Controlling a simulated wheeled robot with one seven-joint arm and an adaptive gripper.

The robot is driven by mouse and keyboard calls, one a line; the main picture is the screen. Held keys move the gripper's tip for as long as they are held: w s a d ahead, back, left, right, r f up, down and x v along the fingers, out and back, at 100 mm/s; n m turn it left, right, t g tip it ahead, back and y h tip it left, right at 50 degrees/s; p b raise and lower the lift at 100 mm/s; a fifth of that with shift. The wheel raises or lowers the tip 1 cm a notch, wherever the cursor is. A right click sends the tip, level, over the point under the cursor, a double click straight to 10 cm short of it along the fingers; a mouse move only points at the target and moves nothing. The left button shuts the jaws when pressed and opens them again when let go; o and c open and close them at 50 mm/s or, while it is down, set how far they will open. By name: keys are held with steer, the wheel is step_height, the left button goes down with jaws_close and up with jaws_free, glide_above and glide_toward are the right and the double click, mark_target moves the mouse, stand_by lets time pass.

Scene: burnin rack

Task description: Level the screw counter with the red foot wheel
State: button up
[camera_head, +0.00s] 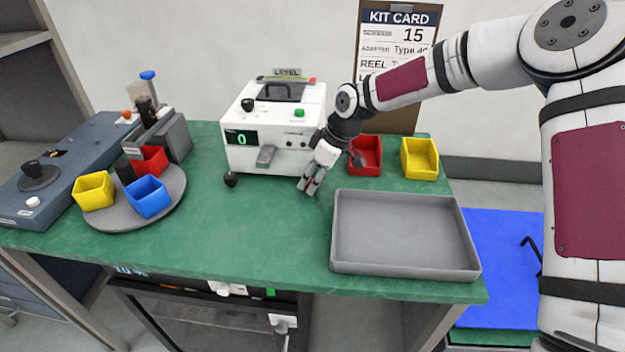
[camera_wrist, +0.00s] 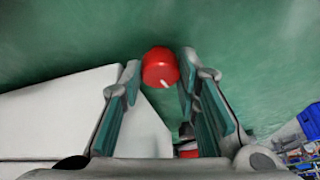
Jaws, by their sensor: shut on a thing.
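The screw counter (camera_head: 262,128) is a white box on the green bench, with a display reading 0. A LEVEL label (camera_head: 287,72) stands at its back top; the level reading is too small to make out. The red foot wheel (camera_wrist: 160,68) has a white mark and sits between my fingertips in the wrist view, beside the counter's white side (camera_wrist: 60,115). My gripper (camera_head: 308,186) points down at the counter's front right corner and is shut on the wheel. In the head view my fingers mostly hide the wheel. A black foot (camera_head: 230,179) shows at the front left corner.
A grey tray (camera_head: 405,268) lies at the front right. Red (camera_head: 372,168) and yellow (camera_head: 419,160) bins stand behind it. A round turntable (camera_head: 108,219) with yellow, blue and red bins is at left. The bench front middle is clear.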

steer(key=shift+n, duration=0.3)
stand_by(0.4)
steer(key=o, duration=1.2)
steer(key=shift+c, duration=0.2)
steer(key=shift+w+r, duration=0.1)
steer(key=shift+w, duration=0.05)
steer(key=shift+d+r, duration=0.15)
steer(key=shift+r, duration=0.05)
steer(key=v, duration=0.7)
steer(key=shift+g, duration=0.3)
steer(key=shift+d+r, duration=0.1)
